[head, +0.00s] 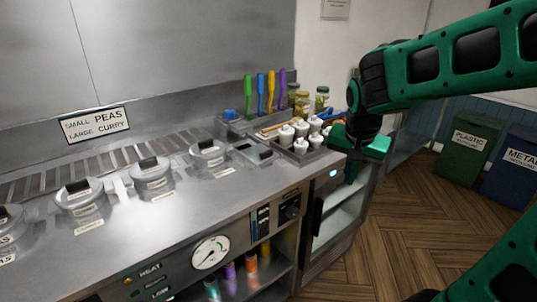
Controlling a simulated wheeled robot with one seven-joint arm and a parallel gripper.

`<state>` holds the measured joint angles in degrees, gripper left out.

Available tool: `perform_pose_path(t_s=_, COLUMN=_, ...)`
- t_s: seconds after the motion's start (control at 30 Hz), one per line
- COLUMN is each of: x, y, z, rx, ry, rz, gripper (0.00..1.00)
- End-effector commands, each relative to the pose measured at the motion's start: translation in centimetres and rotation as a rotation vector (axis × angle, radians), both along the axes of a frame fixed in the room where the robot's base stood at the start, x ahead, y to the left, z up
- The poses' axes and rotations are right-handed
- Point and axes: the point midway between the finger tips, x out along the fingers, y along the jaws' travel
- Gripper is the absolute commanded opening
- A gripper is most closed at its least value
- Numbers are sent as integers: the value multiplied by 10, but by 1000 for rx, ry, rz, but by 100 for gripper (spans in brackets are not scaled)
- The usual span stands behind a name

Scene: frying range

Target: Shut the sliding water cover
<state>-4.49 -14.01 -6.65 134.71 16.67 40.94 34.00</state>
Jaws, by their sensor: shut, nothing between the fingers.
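A small rectangular well in the steel counter, right of the round lidded pots, has a dark grey sliding cover (262,155) at its right part. A darker patch (243,147) beside the cover on the left looks like an uncovered part of the well, but it is too small to be certain. My green gripper (350,172) is at the counter's right end, pointing down, well to the right of the cover and apart from it. Its fingers are shut and empty, and partly hard to make out.
A tray of white-topped shakers (300,146) stands between the cover and my gripper. Coloured-handled tools (265,92) and jars (302,101) stand behind. Lidded pots (152,174) line the counter to the left. The counter front is clear.

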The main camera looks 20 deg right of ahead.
Motion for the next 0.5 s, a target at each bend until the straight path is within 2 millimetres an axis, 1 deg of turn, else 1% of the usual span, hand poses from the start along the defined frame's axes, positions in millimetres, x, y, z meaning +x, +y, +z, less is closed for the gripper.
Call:
perform_pose_path(t_s=0.03, x=34, y=19, z=3, rx=-5, ry=-54, rz=-18, gripper=0)
perform_pose_path(t_s=0.07, x=52, y=30, z=5, rx=-3, ry=-92, rz=-38, gripper=0)
perform_pose_path(t_s=0.1, x=75, y=45, z=8, rx=3, ry=-140, rz=-63, gripper=0)
perform_pose_path(t_s=0.2, x=121, y=83, z=15, rx=33, ry=-249, rz=-114, gripper=0)
perform_pose_path(t_s=0.3, x=151, y=114, z=20, rx=68, ry=-325, rz=-149, gripper=0)
perform_pose_path(t_s=0.33, x=157, y=121, z=21, rx=77, ry=-343, rz=-157, gripper=0)
perform_pose_path(t_s=0.4, x=166, y=132, z=22, rx=92, ry=-368, rz=-170, gripper=0)
perform_pose_path(t_s=0.5, x=173, y=137, z=21, rx=102, ry=-384, rz=-180, gripper=0)
